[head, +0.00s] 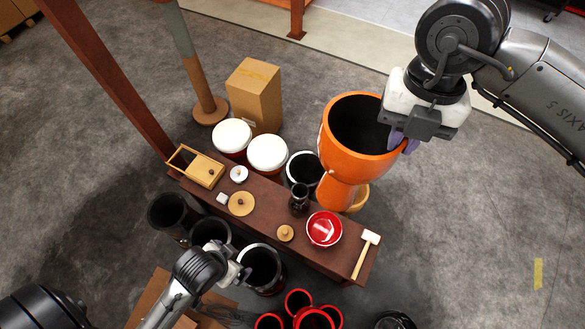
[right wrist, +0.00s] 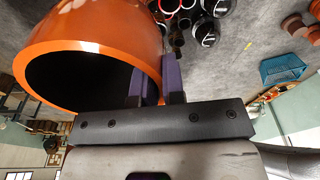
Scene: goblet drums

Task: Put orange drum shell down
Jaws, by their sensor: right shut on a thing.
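The orange drum shell (head: 338,160) is a goblet shape with a wide, dark open mouth facing up and a narrower stem below. It appears slightly tilted behind the right end of the brown bench (head: 270,212). My right gripper (head: 404,143) is shut on its rim at the right side. In the right wrist view the purple fingers (right wrist: 158,88) pinch the rim of the orange shell (right wrist: 100,45). Whether the foot of the shell touches the floor is hidden. My left gripper (head: 238,270) is low beside the black shells; its jaw opening is unclear.
The bench holds a wooden box (head: 197,167), a red bowl (head: 324,229), a mallet (head: 366,250) and small round lids. White-topped drums (head: 267,153) and a cardboard box (head: 254,95) stand behind. Black shells (head: 262,268) and red rings (head: 298,302) stand in front. Floor right of the bench is clear.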

